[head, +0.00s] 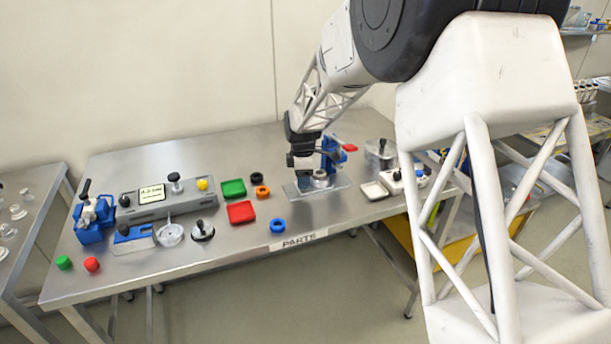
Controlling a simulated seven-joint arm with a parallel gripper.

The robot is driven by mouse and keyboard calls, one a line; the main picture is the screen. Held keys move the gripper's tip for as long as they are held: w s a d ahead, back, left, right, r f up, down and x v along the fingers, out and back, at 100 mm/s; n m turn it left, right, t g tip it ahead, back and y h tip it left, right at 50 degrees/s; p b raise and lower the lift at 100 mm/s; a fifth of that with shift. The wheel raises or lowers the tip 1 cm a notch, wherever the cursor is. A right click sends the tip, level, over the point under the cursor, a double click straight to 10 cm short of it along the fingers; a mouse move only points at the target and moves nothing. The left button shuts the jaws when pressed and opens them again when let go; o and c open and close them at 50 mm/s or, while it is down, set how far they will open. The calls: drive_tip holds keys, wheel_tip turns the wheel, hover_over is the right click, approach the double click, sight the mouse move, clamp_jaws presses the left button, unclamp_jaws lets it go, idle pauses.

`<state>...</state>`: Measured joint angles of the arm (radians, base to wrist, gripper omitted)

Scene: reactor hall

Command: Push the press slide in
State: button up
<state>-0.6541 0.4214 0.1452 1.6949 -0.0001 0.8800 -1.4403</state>
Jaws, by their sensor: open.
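The press has a blue upright frame (330,150) and stands toward the right of the bench. What looks like its slide, a flat grey plate (335,188), lies at its foot. A round metal cup (320,179) sits on that plate. My gripper (303,163) is open and points down just left of the blue frame, above the plate and close to the cup. I cannot tell whether it touches either. The gripper and wrist hide part of the press, and how far the slide sits in cannot be seen clearly.
A green tray (233,188), a red tray (241,212) and small coloured rings lie left of the press. A blue ring (278,226) is near the front edge. A white tray (374,190) stands to the right. A grey control box (165,198) is farther left.

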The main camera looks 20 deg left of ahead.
drive_tip(key=shift+s+a, duration=0.1)
drive_tip(key=shift+s+a, duration=0.6)
drive_tip(key=shift+a, duration=0.05)
drive_tip(key=shift+s+a+r, duration=0.15)
drive_tip(key=shift+s+a, duration=0.45)
wheel_tip(320, 180, up, 8)
drive_tip(key=s+d+r+m, duration=0.2)
drive_tip(key=d+r, duration=0.5)
drive_tip(key=d, duration=0.4)
drive_tip(key=s+d+r+m+t, duration=0.1)
drive_tip(key=d+r+m, duration=0.4)
drive_tip(key=d, duration=0.6)
wheel_tip(320, 180, up, 2)
drive_tip(key=shift+s+d+y, duration=0.2)
drive_tip(key=shift+s+y, duration=0.2)
drive_tip(key=shift+s, duration=0.2)
drive_tip(key=shift+f, duration=0.1)
